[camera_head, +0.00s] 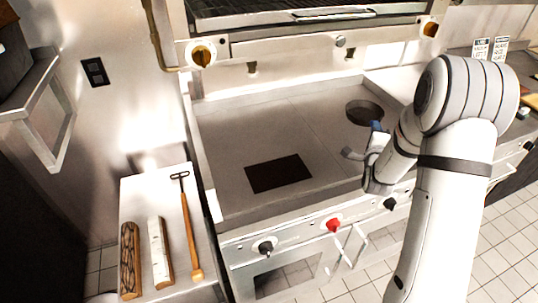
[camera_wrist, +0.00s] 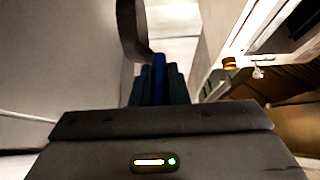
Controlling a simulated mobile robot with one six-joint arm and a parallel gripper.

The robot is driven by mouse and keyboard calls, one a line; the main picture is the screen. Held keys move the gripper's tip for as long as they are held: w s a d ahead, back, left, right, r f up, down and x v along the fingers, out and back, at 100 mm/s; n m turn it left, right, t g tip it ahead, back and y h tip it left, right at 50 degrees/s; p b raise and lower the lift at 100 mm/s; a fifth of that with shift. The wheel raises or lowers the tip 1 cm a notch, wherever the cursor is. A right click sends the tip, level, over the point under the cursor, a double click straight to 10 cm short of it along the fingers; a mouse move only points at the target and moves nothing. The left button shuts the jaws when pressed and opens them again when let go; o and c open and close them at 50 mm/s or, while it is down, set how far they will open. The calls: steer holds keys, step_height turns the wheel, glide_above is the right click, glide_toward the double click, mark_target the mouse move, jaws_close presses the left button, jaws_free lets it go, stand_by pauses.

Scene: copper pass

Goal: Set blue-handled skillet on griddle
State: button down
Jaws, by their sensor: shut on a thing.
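The blue-handled skillet (camera_head: 364,112) shows as a dark round pan at the back right of the griddle in the head view. Its blue handle (camera_head: 376,126) points toward my gripper (camera_head: 372,142). In the wrist view my gripper (camera_wrist: 158,84) is shut on the blue handle (camera_wrist: 158,66), with part of the dark pan (camera_wrist: 131,30) beyond it. The griddle (camera_head: 318,125) is a wide pale steel plate with a dark rectangle (camera_head: 278,173) at its front left. I cannot tell whether the pan touches the plate. My wrist hides part of the griddle's right side.
A side shelf (camera_head: 150,200) at the left holds a dark wood-patterned roller (camera_head: 130,260), a pale one (camera_head: 159,252) and a long wooden-handled tool (camera_head: 190,230). A salamander-like unit (camera_head: 280,20) overhangs the back. The griddle's left and middle are clear. Knobs, including a red one (camera_head: 333,225), line the front.

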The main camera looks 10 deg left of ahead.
steer(key=shift+w+a+f+b, duration=0.1)
steer(key=shift+w+a+b, duration=0.1)
steer(key=shift+a+b, duration=0.5)
steer(key=s+a+n+y+b, duration=0.25)
steer(key=a+y+b, duration=0.25)
steer(key=a+b, duration=0.8)
steer(key=s+a+n+g+y+b, duration=0.1)
steer(key=s+a+n+y+b, duration=0.15)
steer(key=s+b, duration=1.2)
steer(key=w+f+b, duration=0.1)
steer(key=f+b, duration=0.2)
steer(key=w+f+b, duration=0.2)
steer(key=f+b, duration=0.1)
steer(key=w+f+b, duration=0.1)
steer(key=f+b, duration=0.2)
steer(key=shift+w+f, duration=0.35)
steer(key=shift+f, duration=0.15)
steer(key=c, duration=1.8)
jaws_free()
steer(key=shift+f, duration=0.2)
steer(key=shift+c, duration=0.2)
steer(key=o, duration=0.4)
steer(key=shift+o, duration=0.2)
steer(key=shift+r, duration=0.1)
